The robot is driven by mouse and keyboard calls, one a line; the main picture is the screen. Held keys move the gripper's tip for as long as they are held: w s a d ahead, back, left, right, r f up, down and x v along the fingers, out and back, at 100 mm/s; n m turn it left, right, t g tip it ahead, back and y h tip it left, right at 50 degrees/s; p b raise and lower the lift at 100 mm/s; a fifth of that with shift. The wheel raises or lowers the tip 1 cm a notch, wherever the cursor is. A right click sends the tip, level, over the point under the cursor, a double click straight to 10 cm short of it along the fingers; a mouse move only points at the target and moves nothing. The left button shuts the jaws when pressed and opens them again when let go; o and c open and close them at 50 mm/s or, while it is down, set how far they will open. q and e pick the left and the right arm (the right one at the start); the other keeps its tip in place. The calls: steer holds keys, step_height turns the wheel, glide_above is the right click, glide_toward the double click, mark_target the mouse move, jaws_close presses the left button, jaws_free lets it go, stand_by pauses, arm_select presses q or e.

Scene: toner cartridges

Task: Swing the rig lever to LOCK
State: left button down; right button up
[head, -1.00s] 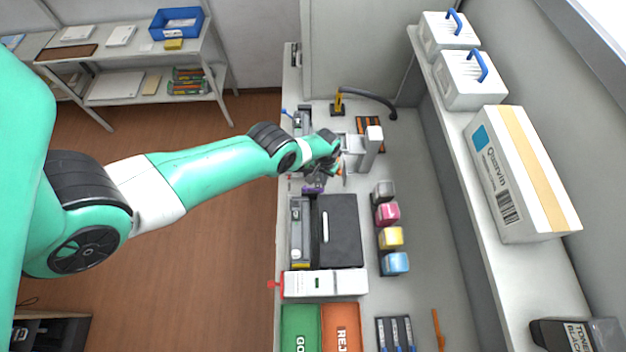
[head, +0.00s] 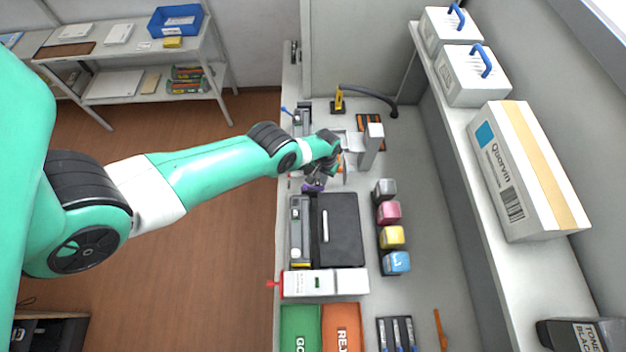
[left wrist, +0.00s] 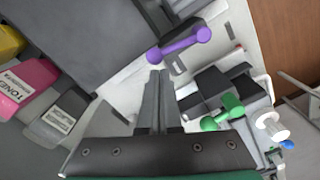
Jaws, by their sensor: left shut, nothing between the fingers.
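A purple lever (left wrist: 180,46) with a rounded knob at each end shows in the left wrist view, just beyond the fingertips; its purple also shows in the head view (head: 313,188). A green lever (left wrist: 222,112) stands to its right on dark blocks. No LOCK marking is readable, and I cannot tell by label which lever is the rig's. My left gripper (left wrist: 160,72) is shut and empty, its tips close to the purple lever's left end; whether they touch is unclear. In the head view the left gripper (head: 321,174) is over the bench, partly hidden by its own wrist. My right gripper is out of view.
A dark flat case (head: 340,230) lies in front of the gripper. Several toner cartridges (head: 390,237) stand in a row to the right. A tall grey block (head: 372,147) rises close by the wrist. A white unit with a red lever (head: 273,283) is nearer. Bench space right of the toners is clear.

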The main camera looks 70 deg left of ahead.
arm_select(q)
steer(key=shift+d+p, duration=0.4)
steer(key=shift+d, duration=0.15)
steer(key=shift+s, duration=0.1)
